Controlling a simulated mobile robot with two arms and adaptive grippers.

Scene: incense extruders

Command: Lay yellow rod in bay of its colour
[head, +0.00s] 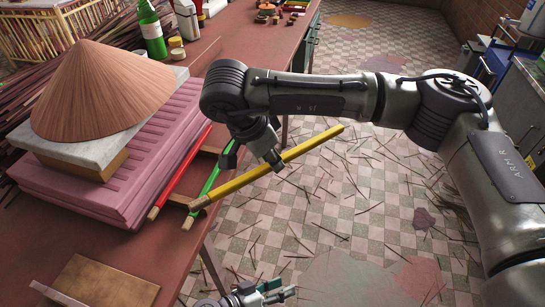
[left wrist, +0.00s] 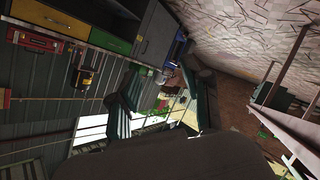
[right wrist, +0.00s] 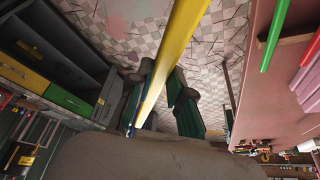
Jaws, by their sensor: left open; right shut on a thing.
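The yellow rod (head: 315,145) is held slanting in the air off the table's right edge, its near end close to the green rod. My right gripper (head: 272,158) is shut on it around its middle; the right wrist view shows the rod (right wrist: 175,50) between the fingers (right wrist: 163,95). My left gripper (head: 258,295) is low at the bottom edge of the head view, open and empty; its spread fingers (left wrist: 160,95) show in the left wrist view. A yellow-fronted compartment (right wrist: 22,73) stands beside a green-fronted one (right wrist: 68,101) in a grey cabinet.
A red rod (head: 180,173) and a green rod (head: 205,190) lie at the table edge, beside pink stacked blocks (head: 150,130) topped by a brown cone (head: 105,90). A wooden board (head: 105,283) lies at the front. The tiled floor is strewn with thin sticks.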

